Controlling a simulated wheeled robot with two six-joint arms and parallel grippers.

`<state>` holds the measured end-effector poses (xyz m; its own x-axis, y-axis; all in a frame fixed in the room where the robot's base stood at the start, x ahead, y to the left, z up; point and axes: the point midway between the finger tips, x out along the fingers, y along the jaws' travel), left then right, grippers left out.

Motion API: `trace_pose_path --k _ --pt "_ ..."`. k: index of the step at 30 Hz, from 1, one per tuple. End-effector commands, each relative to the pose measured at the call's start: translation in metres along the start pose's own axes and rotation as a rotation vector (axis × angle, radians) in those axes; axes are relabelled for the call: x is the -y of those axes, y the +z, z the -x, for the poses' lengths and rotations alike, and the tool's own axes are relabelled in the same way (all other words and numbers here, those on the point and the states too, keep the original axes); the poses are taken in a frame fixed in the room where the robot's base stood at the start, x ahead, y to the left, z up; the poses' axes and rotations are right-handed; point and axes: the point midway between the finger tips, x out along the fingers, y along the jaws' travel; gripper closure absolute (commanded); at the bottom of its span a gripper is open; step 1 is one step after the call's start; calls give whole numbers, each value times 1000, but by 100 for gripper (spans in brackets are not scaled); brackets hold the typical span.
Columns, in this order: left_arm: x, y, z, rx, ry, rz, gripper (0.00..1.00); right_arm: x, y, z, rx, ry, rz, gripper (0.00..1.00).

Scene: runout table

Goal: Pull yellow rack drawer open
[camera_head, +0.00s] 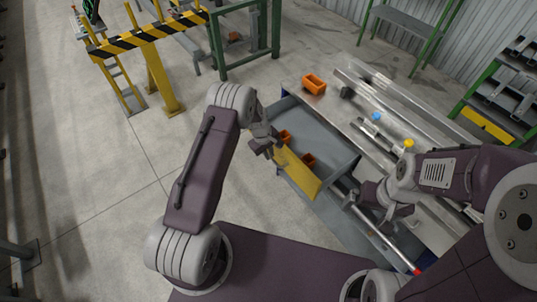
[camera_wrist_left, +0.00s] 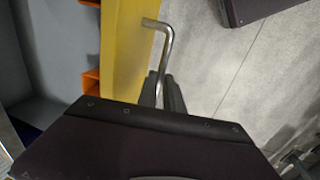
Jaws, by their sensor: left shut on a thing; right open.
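The yellow drawer front (camera_head: 297,174) stands out from the grey rack under the table, and the drawer is open. Orange bins (camera_head: 308,160) show inside behind the front. My left gripper (camera_head: 271,148) is at the far end of the yellow front. In the left wrist view, the yellow front (camera_wrist_left: 124,50) stands left of a bent metal handle (camera_wrist_left: 167,48), and my left gripper's fingers (camera_wrist_left: 162,92) are shut on the handle. The fingers are partly hidden by my wrist. My right gripper (camera_head: 380,208) is open over the table's near side, with nothing visible in it.
The table (camera_head: 297,90) carries an orange bin (camera_head: 313,84), a dark block (camera_head: 345,92), a blue piece (camera_head: 376,117), a yellow piece (camera_head: 408,144) and long metal rails. A striped barrier (camera_head: 150,37) stands at the back left. Floor left of the drawer is clear.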

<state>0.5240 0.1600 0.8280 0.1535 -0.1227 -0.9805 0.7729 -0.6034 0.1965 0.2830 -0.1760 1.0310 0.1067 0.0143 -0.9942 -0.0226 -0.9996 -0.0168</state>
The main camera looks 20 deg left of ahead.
Motion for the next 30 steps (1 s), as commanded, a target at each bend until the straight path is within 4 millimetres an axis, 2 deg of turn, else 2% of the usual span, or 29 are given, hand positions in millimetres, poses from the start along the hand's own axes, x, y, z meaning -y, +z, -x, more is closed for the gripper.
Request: trace_pose_path --k 13,15,16,26,30 --pt "-3 -2 2 -6 6 0 100 0 0 -1 0 0 0 0" --pt "-2 -2 2 -6 6 0 75 0 0 -1 0 0 0 0" --pt "-2 -2 2 -6 6 0 68 0 0 -1 0 0 0 0" --pt "-2 -1 3 -3 4 0 68 0 0 -1 0 0 0 0" --pt "-2 -2 21 -6 7 1 68 0 0 -4 0 0 0 0"
